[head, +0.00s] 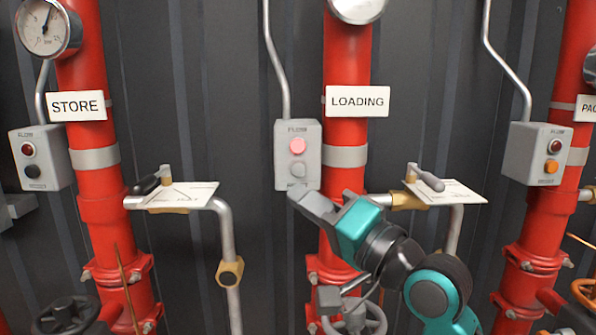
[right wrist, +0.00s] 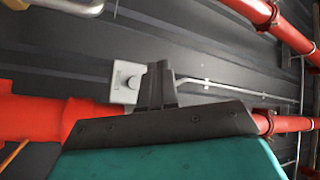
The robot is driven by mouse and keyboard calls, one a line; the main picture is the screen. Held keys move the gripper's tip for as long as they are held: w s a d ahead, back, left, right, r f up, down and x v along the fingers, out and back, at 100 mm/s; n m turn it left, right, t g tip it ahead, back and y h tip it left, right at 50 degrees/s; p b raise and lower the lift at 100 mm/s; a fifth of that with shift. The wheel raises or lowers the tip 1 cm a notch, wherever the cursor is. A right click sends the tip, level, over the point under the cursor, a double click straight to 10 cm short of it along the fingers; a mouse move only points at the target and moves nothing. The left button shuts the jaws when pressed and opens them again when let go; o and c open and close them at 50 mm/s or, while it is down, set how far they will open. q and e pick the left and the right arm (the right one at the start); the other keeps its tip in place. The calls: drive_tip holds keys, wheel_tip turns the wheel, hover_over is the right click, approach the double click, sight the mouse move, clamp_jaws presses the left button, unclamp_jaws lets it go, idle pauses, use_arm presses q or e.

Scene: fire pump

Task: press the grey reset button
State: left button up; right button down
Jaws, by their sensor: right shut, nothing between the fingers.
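The grey reset button (head: 298,170) is on the front of the middle control box (head: 284,156), beside the LOADING pipe. A lit pink-red lamp (head: 297,145) is above it on the same box. My right gripper (head: 297,196) is shut and empty, its tip at the box's lower edge, below the button. I cannot tell from the head view whether it touches the box. In the right wrist view the box (right wrist: 118,92) and its round grey button (right wrist: 133,82) show just left of the shut fingers (right wrist: 157,72). My left gripper is not in view.
The red LOADING pipe (head: 347,75) runs close beside the box. Valve handles (head: 426,178) (head: 150,182) with plates stick out on both sides. A STORE-side box (head: 38,158) and a right-hand box with an orange button (head: 552,166) stand farther off. A handwheel (head: 355,318) is below.

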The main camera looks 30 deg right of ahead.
sight(298, 170)
drive_tip(key=shift+w+d+b, duration=0.25)
drive_tip(key=shift+w+d, duration=0.4)
drive_tip(key=shift+w, duration=0.65)
drive_tip(key=shift+w+d+b, duration=0.25)
drive_tip(key=shift+w+d, duration=0.35)
drive_tip(key=shift+w, duration=0.7)
drive_tip(key=shift+w+d+b, duration=0.25)
drive_tip(key=shift+w+d, duration=0.4)
drive_tip(key=shift+w, duration=0.65)
drive_tip(key=shift+w, duration=0.1)
drive_tip(key=shift+w+d, duration=0.2)
drive_tip(key=shift+w, duration=0.1)
drive_tip(key=shift+w+d, duration=0.2)
drive_tip(key=shift+w, duration=0.25)
drive_tip(key=shift+s, duration=0.15)
drive_tip(key=shift+s+a+p, duration=0.4)
drive_tip(key=shift+s+p, duration=0.2)
drive_tip(key=shift+s, duration=0.1)
